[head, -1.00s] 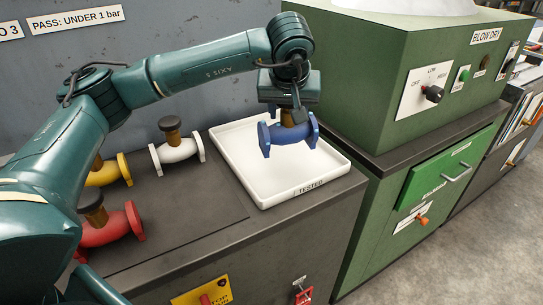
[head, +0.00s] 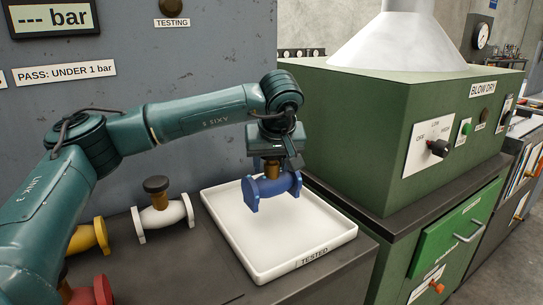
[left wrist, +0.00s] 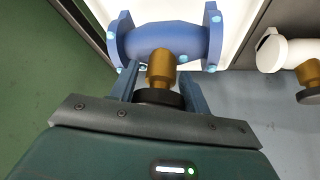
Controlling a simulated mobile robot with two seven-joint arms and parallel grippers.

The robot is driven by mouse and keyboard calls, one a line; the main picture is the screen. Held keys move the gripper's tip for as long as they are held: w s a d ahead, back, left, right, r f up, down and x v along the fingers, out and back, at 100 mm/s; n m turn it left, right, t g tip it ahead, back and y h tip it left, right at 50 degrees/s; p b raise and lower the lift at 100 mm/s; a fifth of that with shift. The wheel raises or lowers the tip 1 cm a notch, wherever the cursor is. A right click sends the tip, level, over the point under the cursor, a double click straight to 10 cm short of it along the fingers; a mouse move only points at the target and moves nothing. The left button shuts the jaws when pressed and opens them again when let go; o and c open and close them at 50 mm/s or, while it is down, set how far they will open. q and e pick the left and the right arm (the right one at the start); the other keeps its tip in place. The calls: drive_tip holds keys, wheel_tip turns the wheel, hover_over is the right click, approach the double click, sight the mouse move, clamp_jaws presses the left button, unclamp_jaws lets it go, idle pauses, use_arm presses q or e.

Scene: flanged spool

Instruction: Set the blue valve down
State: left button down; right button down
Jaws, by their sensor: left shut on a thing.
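The blue valve (head: 272,190) has a flange at each end and a brass stem. My left gripper (head: 271,165) is shut on its stem from above. In the left wrist view, the blue valve (left wrist: 165,42) lies crosswise beyond the gripper (left wrist: 165,88), whose fingers stand on both sides of the brass stem. The valve is over the white tray (head: 322,245) marked TESTED. It seems to be a little above the tray floor; I cannot tell the exact gap. My right gripper is not in view.
A white valve (head: 163,213) stands on the bench left of the tray. A yellow valve (head: 88,237) and a red valve (head: 92,291) are farther left, partly behind my arm. A green BLOW DRY cabinet (head: 360,130) stands right of the tray. The tray is otherwise empty.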

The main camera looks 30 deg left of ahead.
sight(273, 173)
use_arm(q)
drive_tip(key=shift+f, duration=2)
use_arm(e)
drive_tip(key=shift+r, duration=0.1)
use_arm(q)
drive_tip(key=shift+f, duration=0.15)
drive_tip(key=c, duration=0.7)
unclamp_jaws()
drive_tip(key=shift+f, duration=0.1)
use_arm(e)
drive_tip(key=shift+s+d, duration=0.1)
use_arm(q)
drive_tip(key=v, duration=1.2)
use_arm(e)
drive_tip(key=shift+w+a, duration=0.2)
